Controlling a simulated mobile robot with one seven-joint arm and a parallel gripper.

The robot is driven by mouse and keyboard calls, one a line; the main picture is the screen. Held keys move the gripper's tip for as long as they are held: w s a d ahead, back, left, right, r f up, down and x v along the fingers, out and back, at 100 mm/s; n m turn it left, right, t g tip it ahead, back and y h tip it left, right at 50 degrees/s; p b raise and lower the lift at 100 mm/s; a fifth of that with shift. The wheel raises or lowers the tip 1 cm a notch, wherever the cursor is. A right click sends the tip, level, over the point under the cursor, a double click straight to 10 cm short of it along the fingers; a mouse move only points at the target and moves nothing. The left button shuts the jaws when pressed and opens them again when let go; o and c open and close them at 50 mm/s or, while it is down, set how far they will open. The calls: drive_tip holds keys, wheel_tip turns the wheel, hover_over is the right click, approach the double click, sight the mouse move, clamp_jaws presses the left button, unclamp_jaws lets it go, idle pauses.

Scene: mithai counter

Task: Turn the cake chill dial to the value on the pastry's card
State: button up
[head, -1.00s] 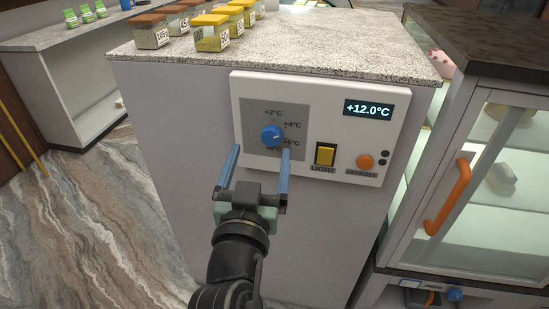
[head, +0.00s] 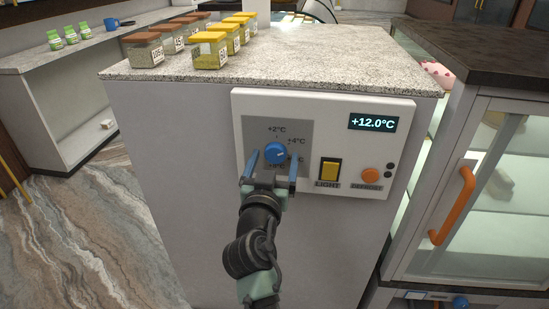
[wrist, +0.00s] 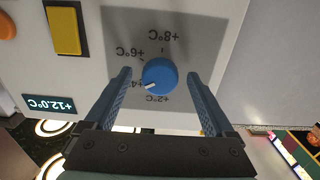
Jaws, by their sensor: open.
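The blue cake chill dial (head: 275,149) sits on the white control panel (head: 395,107), on a grey scale plate. In the wrist view, upside down, the dial (wrist: 160,74) has a white pointer mark directed roughly at +4°C; +2°C, +6°C and +8°C are also printed around it. My gripper (head: 273,160) is open in front of the panel. In the wrist view its two fingers stand on either side of the dial with gaps, not gripping it. The temperature display (head: 373,123) reads +12.0°C. I cannot make out a pastry card.
A yellow light switch (head: 330,170) and an orange defrost button (head: 370,175) are right of the dial. Several labelled spice jars (head: 209,50) stand on the counter (head: 290,70).

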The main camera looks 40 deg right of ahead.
drive_tip(key=shift+w+d, duration=0.25)
drive_tip(key=c, duration=1.4)
drive_tip(key=shift+o, duration=0.2)
drive_tip(key=n+p, duration=0.1)
drive_tip(key=n, duration=0.5)
drive_tip(key=shift+r, duration=0.1)
drive_tip(key=n+p, duration=0.2)
drive_tip(key=n, duration=0.4)
drive_tip(key=o, duration=1.4)
drive_tip(key=shift+c, duration=0.2)
